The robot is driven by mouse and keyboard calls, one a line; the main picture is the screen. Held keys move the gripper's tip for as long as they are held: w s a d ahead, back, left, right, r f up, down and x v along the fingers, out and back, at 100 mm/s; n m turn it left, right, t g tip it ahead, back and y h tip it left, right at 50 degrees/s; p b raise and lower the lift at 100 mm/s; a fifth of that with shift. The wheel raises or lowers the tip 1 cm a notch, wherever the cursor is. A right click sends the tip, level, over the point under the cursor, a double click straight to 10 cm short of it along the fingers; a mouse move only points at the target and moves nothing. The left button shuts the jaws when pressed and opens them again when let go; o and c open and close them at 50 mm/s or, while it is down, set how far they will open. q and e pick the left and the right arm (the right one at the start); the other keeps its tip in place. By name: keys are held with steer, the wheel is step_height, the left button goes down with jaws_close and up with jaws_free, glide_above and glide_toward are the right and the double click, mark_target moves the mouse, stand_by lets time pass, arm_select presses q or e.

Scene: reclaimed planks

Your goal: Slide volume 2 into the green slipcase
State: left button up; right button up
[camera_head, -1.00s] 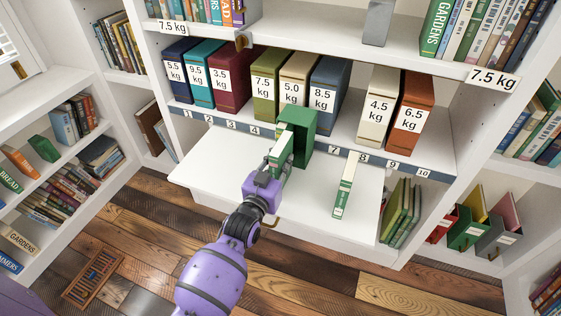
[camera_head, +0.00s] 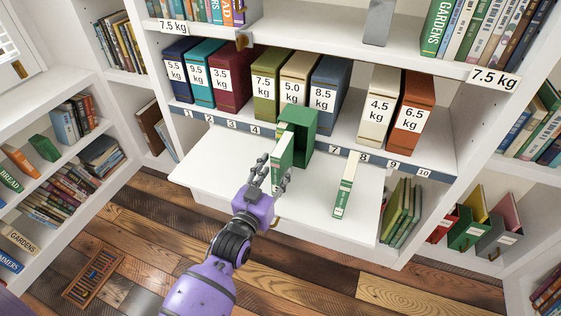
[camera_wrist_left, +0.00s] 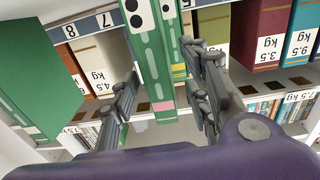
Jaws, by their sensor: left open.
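The green slipcase (camera_head: 304,134) stands upright on the pulled-out white board, its dark opening facing forward. Green-and-white spines (camera_head: 282,152) stand at its left side, at least one reaching out in front of the opening. In the left wrist view, a wide spine with two dots (camera_wrist_left: 150,62), which looks like volume 2, stands beside a narrower one-dot spine (camera_wrist_left: 174,45). How deep each sits is unclear. My left gripper (camera_head: 272,174) is open just in front, its fingers apart on either side of these spines. Another green-and-white volume (camera_head: 344,187) stands alone to the right. My right gripper is not in view.
Slipcases with weight labels stand on the shelf behind, including a green one (camera_head: 265,84), a blue one (camera_head: 328,85) and an orange-red one (camera_head: 411,100). The numbered shelf edge (camera_head: 215,124) runs behind the board. The board's left part (camera_head: 215,165) is bare.

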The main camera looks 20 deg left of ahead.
arm_select(q)
steer(key=s, duration=0.6)
steer(key=shift+s+a, duration=0.15)
steer(key=shift+s, duration=0.05)
steer(key=shift+c, duration=0.4)
